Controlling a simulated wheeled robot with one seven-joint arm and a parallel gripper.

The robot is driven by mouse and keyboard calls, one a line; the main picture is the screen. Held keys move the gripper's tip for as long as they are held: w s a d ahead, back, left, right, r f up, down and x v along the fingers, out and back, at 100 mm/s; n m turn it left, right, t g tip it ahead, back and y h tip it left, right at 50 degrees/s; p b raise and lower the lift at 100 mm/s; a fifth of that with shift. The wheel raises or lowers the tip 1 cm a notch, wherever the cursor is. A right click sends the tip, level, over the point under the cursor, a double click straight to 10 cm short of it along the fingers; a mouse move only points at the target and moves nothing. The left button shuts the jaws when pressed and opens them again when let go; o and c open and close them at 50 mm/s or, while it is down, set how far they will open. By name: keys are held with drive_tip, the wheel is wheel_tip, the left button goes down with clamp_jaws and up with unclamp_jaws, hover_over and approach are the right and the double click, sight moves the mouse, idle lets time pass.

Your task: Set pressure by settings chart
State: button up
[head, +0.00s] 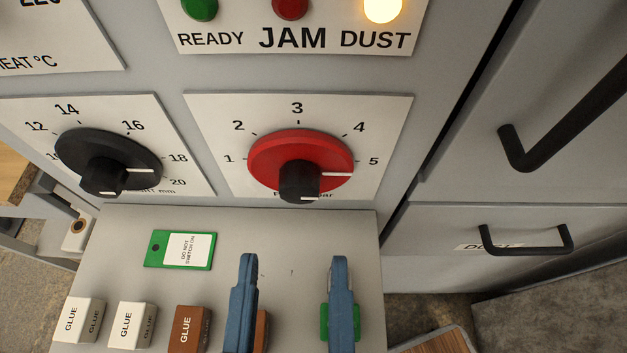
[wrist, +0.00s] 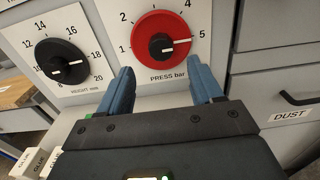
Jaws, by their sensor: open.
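The red pressure knob (head: 300,155), with a black grip and a white pointer line, sits on a white plate (head: 205,115) marked 1 to 5. Its pointer faces right, close to 5. The knob and its "PRESS bar" label also show in the wrist view (wrist: 160,28). My gripper (head: 292,262) is open and empty. Its two blue fingers are spread in front of and below the knob, apart from it, over the grey ledge; the wrist view shows the same spread (wrist: 162,75). No settings chart is in view.
A black height knob (head: 108,155) is left, pointing between 18 and 20. The DUST lamp (head: 382,8) is lit yellow; READY and JAM look unlit. A green "DO NOT SWITCH ON" tag (head: 181,250) and several GLUE blocks (head: 132,325) lie on the ledge. Handled drawers (head: 525,240) stand right.

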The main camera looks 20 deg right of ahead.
sight(299, 195)
drive_tip(key=x, duration=0.7)
drive_tip(key=shift+w, duration=0.1)
drive_tip(key=c, duration=1)
